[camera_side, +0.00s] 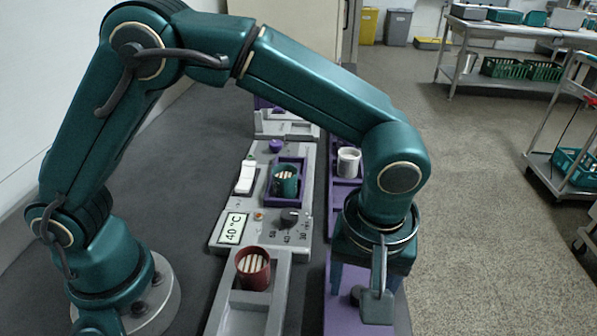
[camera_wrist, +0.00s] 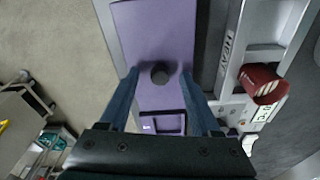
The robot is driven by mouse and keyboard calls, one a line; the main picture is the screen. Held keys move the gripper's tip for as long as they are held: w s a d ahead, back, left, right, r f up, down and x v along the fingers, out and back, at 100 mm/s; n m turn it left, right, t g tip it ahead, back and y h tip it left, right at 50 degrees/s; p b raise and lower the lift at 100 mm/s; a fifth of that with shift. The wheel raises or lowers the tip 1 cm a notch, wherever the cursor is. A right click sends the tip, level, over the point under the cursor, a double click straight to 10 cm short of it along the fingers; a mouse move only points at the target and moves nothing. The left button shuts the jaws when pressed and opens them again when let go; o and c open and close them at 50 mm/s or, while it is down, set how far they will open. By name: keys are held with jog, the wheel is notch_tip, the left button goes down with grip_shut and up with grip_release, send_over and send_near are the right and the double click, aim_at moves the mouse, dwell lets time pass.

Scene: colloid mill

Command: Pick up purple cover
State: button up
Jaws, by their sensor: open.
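The purple cover (camera_wrist: 155,35) is a flat panel with a round dark knob (camera_wrist: 160,73) standing on it. In the side view the cover (camera_side: 343,315) lies at the front, partly hidden by my gripper. My gripper (camera_side: 364,288) points down over the cover. In the wrist view the blue fingers of my gripper (camera_wrist: 159,75) are open, one on each side of the knob. The knob lies between them and no grip on it shows. I cannot tell the exact height of the fingertips above the cover.
Left of the cover stands a grey unit with a red cup (camera_side: 253,268), a dial (camera_side: 290,217) and a 40 °C display (camera_side: 233,230). Behind are a green cup (camera_side: 284,181) and a white cup (camera_side: 348,162).

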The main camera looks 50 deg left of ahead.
jog(key=shift+f, duration=0.1)
grip_shut()
dwell(1.4)
